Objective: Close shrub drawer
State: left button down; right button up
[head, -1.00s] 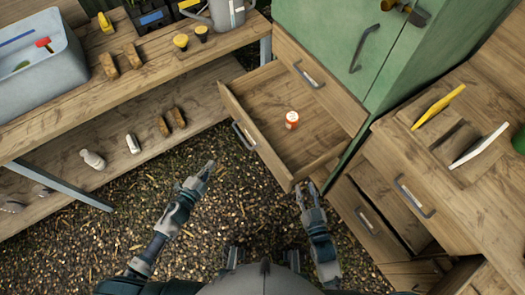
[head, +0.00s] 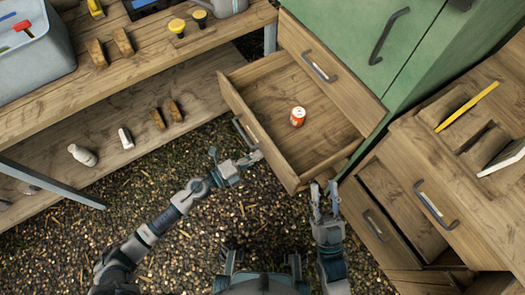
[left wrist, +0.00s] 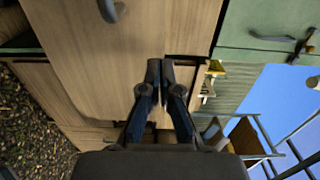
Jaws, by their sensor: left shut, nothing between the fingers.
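The wooden drawer (head: 232,98) under the green cabinet is pulled out, with a dark handle (head: 243,133) on its front panel. A small orange-red and white can (head: 298,116) stands inside it. My left gripper (head: 257,157) is shut and empty, close to the drawer front and just below the handle; I cannot tell whether it touches. In the left wrist view its fingers (left wrist: 161,64) are together before a wooden panel (left wrist: 130,45), with a dark handle at the top. My right gripper (head: 323,187) is open and empty near the drawer's lower right corner.
A closed drawer (head: 345,83) sits in the cabinet behind the open one. A wooden bench with shelf (head: 75,123) stands left, holding tools and bottles. Another wooden drawer unit (head: 403,190) stands right. Gravel ground (head: 140,205) is free in front.

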aim_at(271, 149)
pick_arm(q)
jog(key=shift+x, duration=1.05)
jog(key=shift+w+d, duration=0.15)
jog(key=shift+d, duration=0.5)
pick_arm(e)
jog(key=shift+s+d, duration=0.1)
jog(key=shift+d, duration=0.3)
pick_arm(q)
jog(key=shift+a, duration=0.1)
pick_arm(e)
jog(key=shift+a+r, duration=0.1)
